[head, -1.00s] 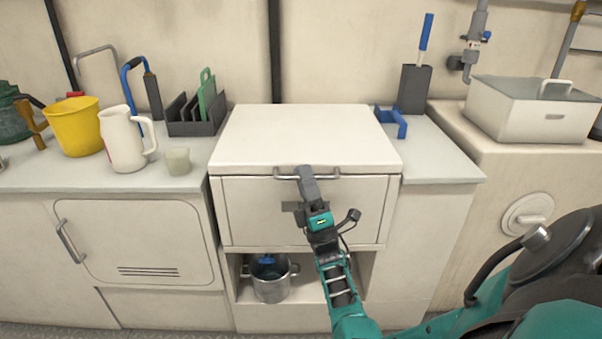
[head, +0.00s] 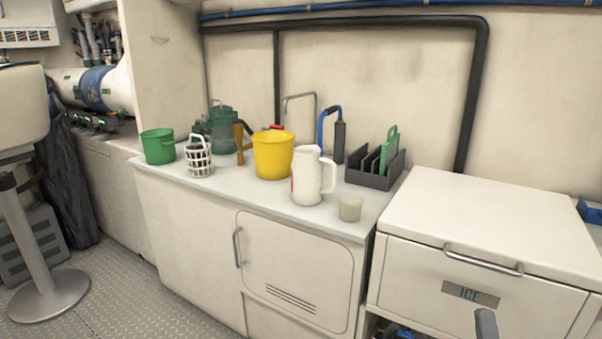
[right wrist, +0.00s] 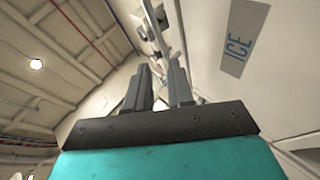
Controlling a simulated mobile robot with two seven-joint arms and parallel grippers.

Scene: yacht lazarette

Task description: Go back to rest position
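The tip of my right gripper (head: 486,324) shows at the bottom edge of the head view, in front of the ice box (head: 490,222). It is below the metal handle (head: 483,262) and apart from it. In the right wrist view the two grey fingers (right wrist: 158,84) stand apart with nothing between them. The ICE label (right wrist: 243,38) is to their right in that view. The ice box lid is closed. My left gripper is not in view.
The counter (head: 225,195) holds a green bucket (head: 158,146), a white basket (head: 198,158), a yellow bucket (head: 272,155), a white jug (head: 307,178), a cup (head: 350,207) and a dark rack (head: 375,171). A stool base (head: 48,296) stands left. The floor between is clear.

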